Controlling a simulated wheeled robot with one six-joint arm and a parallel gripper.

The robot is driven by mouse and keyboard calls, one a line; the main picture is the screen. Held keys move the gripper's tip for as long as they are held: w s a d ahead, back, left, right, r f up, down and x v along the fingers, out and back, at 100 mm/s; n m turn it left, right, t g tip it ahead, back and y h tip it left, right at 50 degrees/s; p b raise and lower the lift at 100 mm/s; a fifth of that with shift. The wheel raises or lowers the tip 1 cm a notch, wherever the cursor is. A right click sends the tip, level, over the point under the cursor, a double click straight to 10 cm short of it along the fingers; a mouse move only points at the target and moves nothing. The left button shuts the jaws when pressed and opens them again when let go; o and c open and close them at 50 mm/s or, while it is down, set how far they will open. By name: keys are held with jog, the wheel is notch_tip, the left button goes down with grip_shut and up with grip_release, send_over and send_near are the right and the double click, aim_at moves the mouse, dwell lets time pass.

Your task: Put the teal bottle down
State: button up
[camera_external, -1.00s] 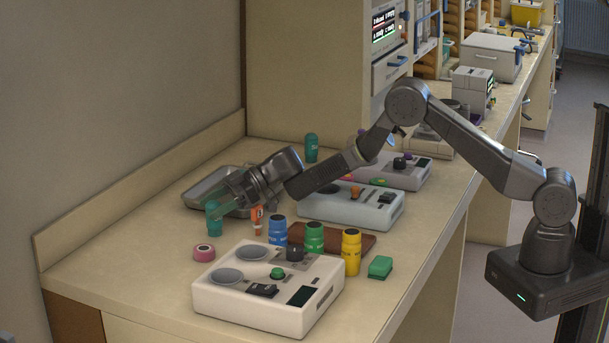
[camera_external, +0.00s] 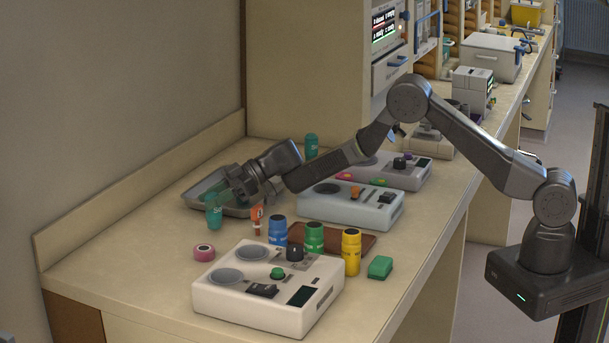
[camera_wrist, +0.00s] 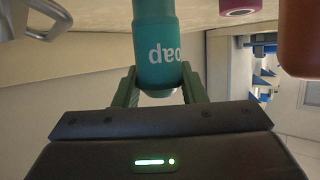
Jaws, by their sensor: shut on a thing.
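The teal bottle (camera_external: 214,217) is upright at the left of the counter, in front of the metal tray. In the wrist view the teal bottle (camera_wrist: 155,40) appears upside down, with part of a white label reading "oap". My gripper (camera_external: 222,194) reaches it from the right and above. In the wrist view the green fingers of my gripper (camera_wrist: 160,88) flank the rounded end of the bottle, shut on it. The bottle's other end runs out of the wrist view, and I cannot tell whether its base touches the counter.
An orange bottle (camera_external: 257,219) stands close to the right, a pink round item (camera_external: 204,251) in front. A metal tray (camera_external: 240,211) lies behind. Blue (camera_external: 277,230), green (camera_external: 314,238) and yellow (camera_external: 351,252) bottles stand further right. Another teal bottle (camera_external: 311,146) is at the back. The counter's left front is clear.

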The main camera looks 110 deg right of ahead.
notch_tip(320, 180, up, 7)
jog(key=shift+d+f, duration=0.1)
jog(key=s+d+r+m+h+b, duration=0.1)
jog(key=s+d+m+h, duration=0.2)
jog(key=s+d, duration=0.55)
jog(key=s+d+r+m+h+b, duration=0.1)
jog(key=s+d+m+h, duration=0.15)
jog(key=s+d, duration=0.65)
jog(key=shift+g+h, duration=0.35)
jog(key=shift+g, duration=0.15)
jog(key=shift+w+d+f+b, duration=0.5)
jog(key=shift+f+b, duration=0.1)
jog(key=shift+f, duration=1.05)
jog(key=shift+w+d+f+b, duration=0.45)
jog(key=shift+f+b, duration=0.2)
jog(key=shift+f, duration=1.05)
jog(key=shift+w+d+f+b, duration=0.4)
jog(key=shift+d+f+b, duration=0.2)
jog(key=shift+f, duration=1.05)
jog(key=shift+r, duration=0.1)
jog(key=shift+a, duration=0.1)
jog(key=o, duration=0.7)
jog(key=shift+f, duration=0.2)
jog(key=shift+o, duration=0.2)
